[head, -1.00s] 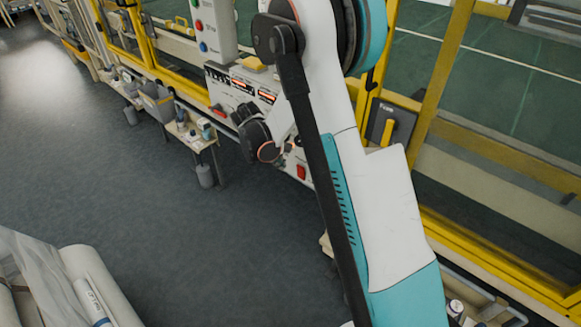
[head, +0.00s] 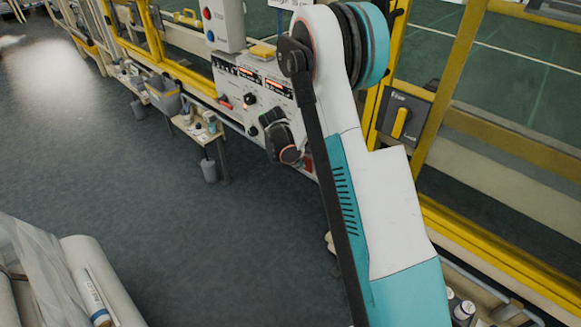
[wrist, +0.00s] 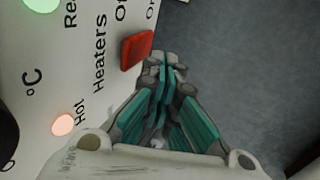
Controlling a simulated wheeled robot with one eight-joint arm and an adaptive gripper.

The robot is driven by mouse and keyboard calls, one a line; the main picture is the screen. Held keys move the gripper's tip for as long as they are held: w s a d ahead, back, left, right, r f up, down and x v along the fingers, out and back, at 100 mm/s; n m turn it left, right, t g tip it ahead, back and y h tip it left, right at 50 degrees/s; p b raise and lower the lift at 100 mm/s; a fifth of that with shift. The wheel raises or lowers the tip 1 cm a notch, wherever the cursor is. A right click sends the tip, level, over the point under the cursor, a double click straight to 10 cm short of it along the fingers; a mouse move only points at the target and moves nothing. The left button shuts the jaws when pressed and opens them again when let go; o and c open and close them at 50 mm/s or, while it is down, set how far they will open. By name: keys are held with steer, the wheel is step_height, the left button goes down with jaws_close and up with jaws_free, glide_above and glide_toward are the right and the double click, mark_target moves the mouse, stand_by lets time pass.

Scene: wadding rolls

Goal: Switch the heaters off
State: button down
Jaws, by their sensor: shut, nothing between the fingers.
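The heaters switch is a red rocker (wrist: 137,50) on a pale panel (wrist: 85,65), beside the printed word "Heaters" and on/off lettering that is partly cut off. I cannot tell which way the rocker is tipped. My gripper (wrist: 163,68) is shut and empty, with its tips just beside the lower right of the rocker; I cannot tell whether they touch it. In the head view the control panel (head: 228,84) stands left of my arm, and only a sliver of red (head: 307,162) shows beside the arm. My gripper is hidden there.
A pinkish lamp labelled "Hot" (wrist: 64,124) and a green lamp (wrist: 42,4) glow on the panel. A yellow-handled switch box (head: 403,120) sits on the yellow frame at right. A small side table (head: 195,133) stands left of the panel. The grey floor is open.

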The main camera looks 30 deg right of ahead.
mark_target(304, 159)
steer(key=shift+w+d+r, duration=0.1)
steer(key=shift+w+d, duration=0.05)
steer(key=shift+d, duration=0.3)
steer(key=shift+w+d+r, duration=0.1)
steer(key=shift+w+d, duration=0.05)
steer(key=shift+d, duration=0.25)
steer(key=shift+w+d+r, duration=0.1)
steer(key=shift+w+d, duration=0.05)
steer(key=shift+d, duration=0.25)
steer(key=shift+r, duration=0.15)
steer(key=shift+r+p, duration=0.3)
steer(key=shift+r, duration=0.35)
